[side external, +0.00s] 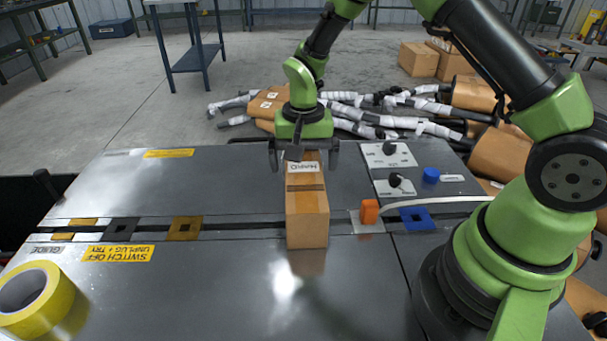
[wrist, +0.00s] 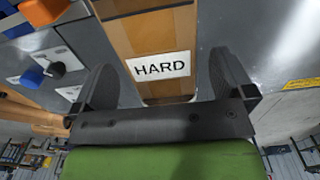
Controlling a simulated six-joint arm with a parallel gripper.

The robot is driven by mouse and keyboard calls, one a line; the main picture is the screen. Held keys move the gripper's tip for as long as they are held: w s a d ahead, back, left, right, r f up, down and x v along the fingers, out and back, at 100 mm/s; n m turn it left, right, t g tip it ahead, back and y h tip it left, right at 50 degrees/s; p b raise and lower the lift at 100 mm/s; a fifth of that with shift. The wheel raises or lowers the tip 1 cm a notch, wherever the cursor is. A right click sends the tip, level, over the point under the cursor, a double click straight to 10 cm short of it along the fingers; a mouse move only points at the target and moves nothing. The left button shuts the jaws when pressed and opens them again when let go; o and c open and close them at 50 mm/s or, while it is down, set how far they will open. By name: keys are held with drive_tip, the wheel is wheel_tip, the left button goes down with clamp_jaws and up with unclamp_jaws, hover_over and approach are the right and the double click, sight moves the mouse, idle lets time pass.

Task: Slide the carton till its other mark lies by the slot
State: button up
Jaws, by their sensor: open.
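The brown carton (side external: 307,217) lies lengthwise on the metal table, across the dark slot (side external: 255,228). A white label (side external: 304,167) is on its top near the far end; in the wrist view the label (wrist: 160,67) reads "HARD". A darker brown band (side external: 305,188) crosses its top, nearer the middle than the label; it also shows at the top of the wrist view (wrist: 150,6). My gripper (side external: 304,158) is open over the carton's far end. In the wrist view its fingers (wrist: 163,75) stand on either side of the carton, with gaps showing.
Black (side external: 123,227), gold (side external: 185,228) and blue (side external: 417,219) square plates lie along the slot. An orange block (side external: 370,211) is close right of the carton. Knob panels (side external: 388,155) and a blue cap (side external: 431,175) are farther right. Yellow tape (side external: 30,298) is at front left.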

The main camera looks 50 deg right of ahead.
drive_tip(key=shift+r, duration=2.7)
drive_tip(key=s+a+r+n+t, duration=0.1)
drive_tip(key=s+r+t, duration=0.1)
drive_tip(key=s+r, duration=0.35)
drive_tip(key=s+a+r+n+t, duration=0.1)
drive_tip(key=s+r, duration=0.2)
drive_tip(key=r, duration=0.6)
drive_tip(key=s+a+r+n+t+y, duration=0.1)
drive_tip(key=s+r+n+t+y, duration=0.1)
drive_tip(key=s, duration=0.9)
drive_tip(key=shift+s+r+n+t, duration=0.25)
drive_tip(key=shift+r+n+t, duration=0.3)
drive_tip(key=shift+t, duration=0.55)
